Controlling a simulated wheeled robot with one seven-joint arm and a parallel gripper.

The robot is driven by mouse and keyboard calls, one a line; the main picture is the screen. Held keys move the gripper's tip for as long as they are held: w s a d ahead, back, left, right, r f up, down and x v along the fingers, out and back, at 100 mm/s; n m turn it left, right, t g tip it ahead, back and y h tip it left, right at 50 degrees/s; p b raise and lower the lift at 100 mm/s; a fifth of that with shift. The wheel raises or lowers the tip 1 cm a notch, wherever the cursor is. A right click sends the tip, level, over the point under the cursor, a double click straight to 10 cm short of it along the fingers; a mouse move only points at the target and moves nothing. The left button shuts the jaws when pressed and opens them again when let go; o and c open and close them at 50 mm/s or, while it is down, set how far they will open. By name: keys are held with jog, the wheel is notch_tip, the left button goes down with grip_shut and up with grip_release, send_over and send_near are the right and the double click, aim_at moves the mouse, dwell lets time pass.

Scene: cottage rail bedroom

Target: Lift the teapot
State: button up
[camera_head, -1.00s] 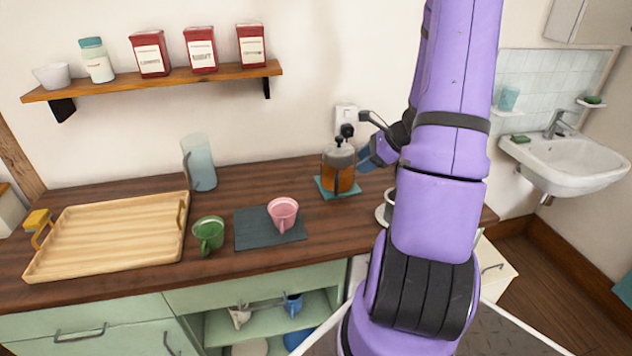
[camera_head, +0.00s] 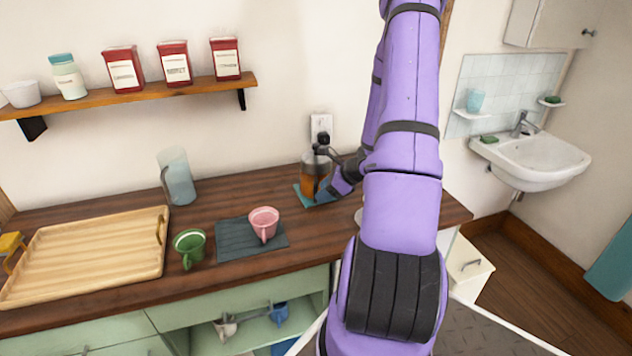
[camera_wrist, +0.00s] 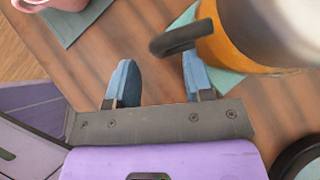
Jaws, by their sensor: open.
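The teapot (camera_head: 312,180) is an amber pot with a grey lid and dark handle. It stands upright on a small teal mat (camera_head: 302,197) at the back of the counter, by the wall socket. In the wrist view the teapot (camera_wrist: 232,42) fills the upper right, its dark handle (camera_wrist: 180,40) sticking out leftward, just beyond the fingertips. My gripper (camera_head: 333,191) is low beside the teapot's right side, open and empty. In the wrist view my gripper (camera_wrist: 160,78) has its blue fingers apart, with bare wood between them. My arm hides part of the counter.
A pink cup (camera_head: 264,222) stands on a dark mat (camera_head: 245,240), with a green cup (camera_head: 188,246) to its left. A wooden tray (camera_head: 90,258) and a blue-grey jug (camera_head: 177,178) are further left. Bare counter lies between the jug and the teapot.

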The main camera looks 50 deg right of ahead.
jog(key=shift+x, duration=1.4)
jog(key=shift+c, duration=0.4)
grip_shut()
jog(key=shift+r, duration=0.1)
